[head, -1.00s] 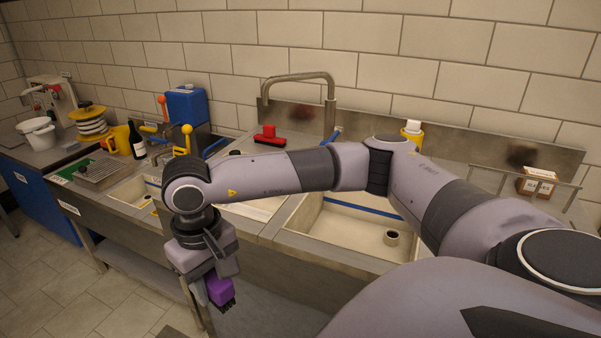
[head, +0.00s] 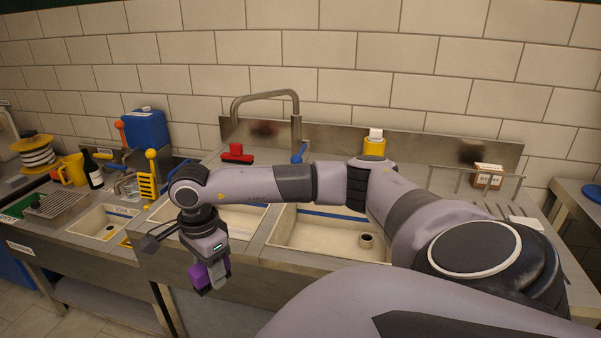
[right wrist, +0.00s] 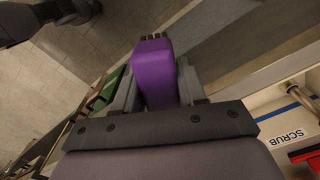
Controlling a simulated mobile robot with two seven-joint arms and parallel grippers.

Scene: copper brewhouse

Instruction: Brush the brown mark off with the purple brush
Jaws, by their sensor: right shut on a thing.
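The purple brush (head: 200,276) is held in my right gripper (head: 212,270), in front of the sink unit and below its front edge. In the right wrist view the brush (right wrist: 153,70) sits between the two fingers (right wrist: 156,92), its dark bristles at the far end. On the steel splashback are two smudges: a dark brownish mark (head: 472,153) at the right and a dark reddish mark (head: 265,129) behind the tap. The brush is well away from both. My left gripper is not in view.
The tap (head: 265,96) arches over the sink basins (head: 325,232). A red brush (head: 237,152), a yellow bottle (head: 374,147) and a wire rail (head: 450,172) with small boxes (head: 488,176) stand along the back. A blue canister (head: 146,129) is at the left.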

